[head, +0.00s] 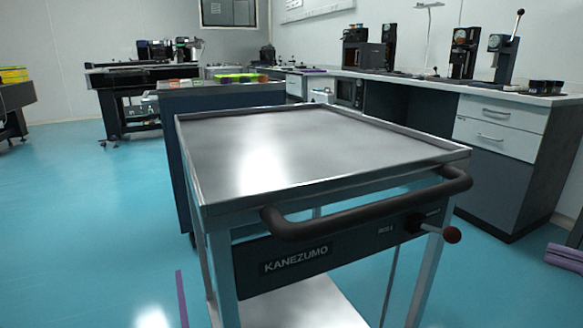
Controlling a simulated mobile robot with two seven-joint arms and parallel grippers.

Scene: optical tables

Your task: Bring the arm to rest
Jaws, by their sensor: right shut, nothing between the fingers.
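Neither of my grippers can be made out in the head view. A metal cart (190,165) stands close in front of me. Its flat top has a low raised rim and is empty. A black push handle (340,222) runs along its near side. A dark panel marked KANEZUMO (296,260) is below the handle.
A lower shelf (305,305) shows under the cart top. A dark cabinet (175,150) stands just behind the cart. A long bench with drawers (497,128) and several instruments lines the right wall. Purple strips (565,259) show at the lower right. Blue floor (85,205) is open at left.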

